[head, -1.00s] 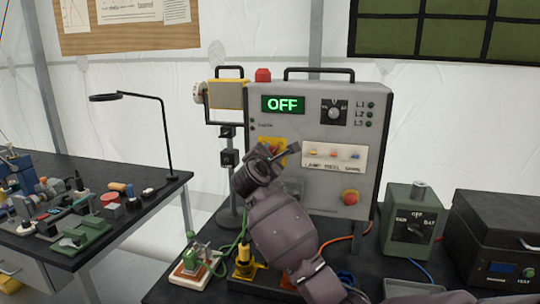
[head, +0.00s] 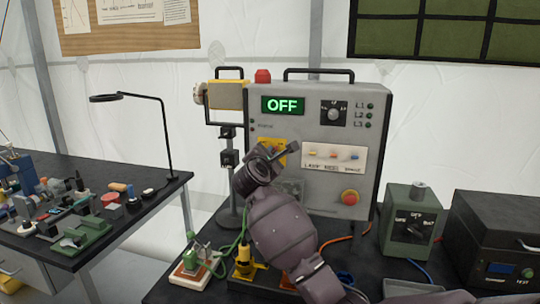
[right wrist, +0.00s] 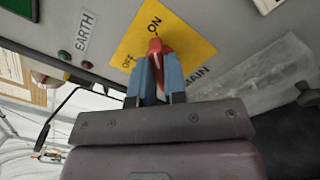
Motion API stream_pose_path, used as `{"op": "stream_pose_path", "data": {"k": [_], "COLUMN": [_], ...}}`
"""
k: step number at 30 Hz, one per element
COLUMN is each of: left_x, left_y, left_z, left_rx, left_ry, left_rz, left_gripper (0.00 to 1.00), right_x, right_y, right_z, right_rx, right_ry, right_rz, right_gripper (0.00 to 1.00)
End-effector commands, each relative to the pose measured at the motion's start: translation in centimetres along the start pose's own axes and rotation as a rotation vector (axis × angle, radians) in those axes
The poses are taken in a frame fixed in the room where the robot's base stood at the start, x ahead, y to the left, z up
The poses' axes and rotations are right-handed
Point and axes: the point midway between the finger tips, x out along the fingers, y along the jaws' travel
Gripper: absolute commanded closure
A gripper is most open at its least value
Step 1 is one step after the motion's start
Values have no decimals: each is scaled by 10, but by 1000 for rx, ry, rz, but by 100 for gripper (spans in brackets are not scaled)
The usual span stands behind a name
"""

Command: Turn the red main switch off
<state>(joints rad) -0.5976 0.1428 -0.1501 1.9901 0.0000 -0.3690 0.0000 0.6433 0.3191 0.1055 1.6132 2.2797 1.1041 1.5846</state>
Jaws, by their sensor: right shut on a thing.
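The red main switch (right wrist: 155,47) is a small lever on a yellow plate (right wrist: 190,40) lettered ON and OFF, with MAIN printed beside it. In the right wrist view my right gripper (right wrist: 157,75) has its blue fingers around the red lever, shut on it. The fingers hide part of the lever, so I cannot tell its exact angle. In the head view my right gripper (head: 283,155) is at the yellow plate (head: 267,144) on the grey panel (head: 290,120) and hides the lever. The green display (head: 283,105) reads OFF. My left gripper is not in view.
A green box with a dial (head: 412,222) and a black box (head: 495,235) stand to the right. A cluttered table (head: 85,205) is at left.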

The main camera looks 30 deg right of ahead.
Motion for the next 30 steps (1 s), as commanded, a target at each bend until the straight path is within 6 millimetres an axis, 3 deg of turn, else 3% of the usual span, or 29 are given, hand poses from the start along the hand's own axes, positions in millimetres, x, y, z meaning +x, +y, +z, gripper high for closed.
{"op": "stream_pose_path", "data": {"k": [8, 22, 30], "left_x": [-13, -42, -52], "left_y": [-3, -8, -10], "left_z": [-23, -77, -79], "left_rx": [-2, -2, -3], "left_ry": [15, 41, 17], "left_rz": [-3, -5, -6], "left_gripper": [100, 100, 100], "right_x": [-1, 0, 0], "right_y": [3, 4, 4], "right_z": [2, 0, -2], "right_rx": [-157, -601, -857], "right_ry": [4, 6, 6], "right_rz": [-3, -4, -3], "right_gripper": [100, 100, 100]}}
